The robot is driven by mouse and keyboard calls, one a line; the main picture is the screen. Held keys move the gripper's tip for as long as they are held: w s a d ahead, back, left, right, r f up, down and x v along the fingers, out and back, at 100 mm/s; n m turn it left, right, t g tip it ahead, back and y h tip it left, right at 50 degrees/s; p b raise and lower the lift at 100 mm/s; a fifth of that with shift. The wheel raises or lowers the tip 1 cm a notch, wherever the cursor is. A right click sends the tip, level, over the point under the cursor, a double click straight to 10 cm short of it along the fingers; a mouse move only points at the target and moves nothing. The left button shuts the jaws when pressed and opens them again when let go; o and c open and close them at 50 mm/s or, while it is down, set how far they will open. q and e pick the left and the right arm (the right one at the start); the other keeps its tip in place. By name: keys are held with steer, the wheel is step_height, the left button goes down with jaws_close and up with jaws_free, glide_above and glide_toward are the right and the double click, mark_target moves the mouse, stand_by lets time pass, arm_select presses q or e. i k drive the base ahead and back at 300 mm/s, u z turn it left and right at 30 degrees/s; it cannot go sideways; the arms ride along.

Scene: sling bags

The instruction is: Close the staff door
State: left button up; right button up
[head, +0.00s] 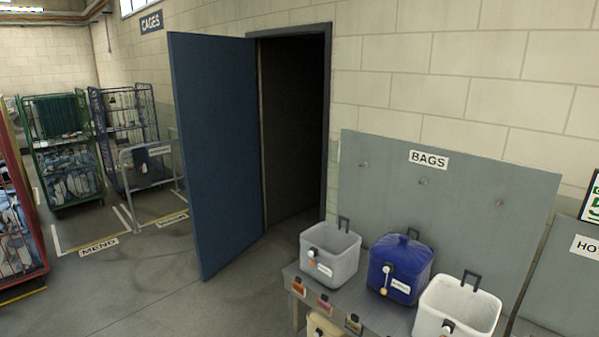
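The staff door (217,150) is a flat blue panel in the middle left of the head view. It stands wide open, swung out from the dark doorway (293,130) into the room. Its hinged side is at the left post of the grey door frame (327,120), and its free edge is toward me on the left. No handle shows on the face that I see. Neither of my grippers is in view.
A bench (385,312) with a grey bin (330,255), a blue lidded bin (399,268) and a white bin (457,306) stands right of the doorway. Wheeled cages, one green (62,150), one blue (125,135), and a rail (150,165) stand left. Floor before the door is clear.

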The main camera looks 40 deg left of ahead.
mark_target(212, 76)
steer(key=u, duration=0.7)
steer(key=i, duration=0.9)
steer(key=u, duration=1.75)
steer(key=i, duration=1.3)
steer(key=u, duration=0.7)
steer(key=i, duration=4)
steer(key=z, duration=0.6)
steer(key=i, duration=1.3)
steer(key=z, duration=1.8)
steer(key=i, duration=1.05)
steer(key=z, duration=0.9)
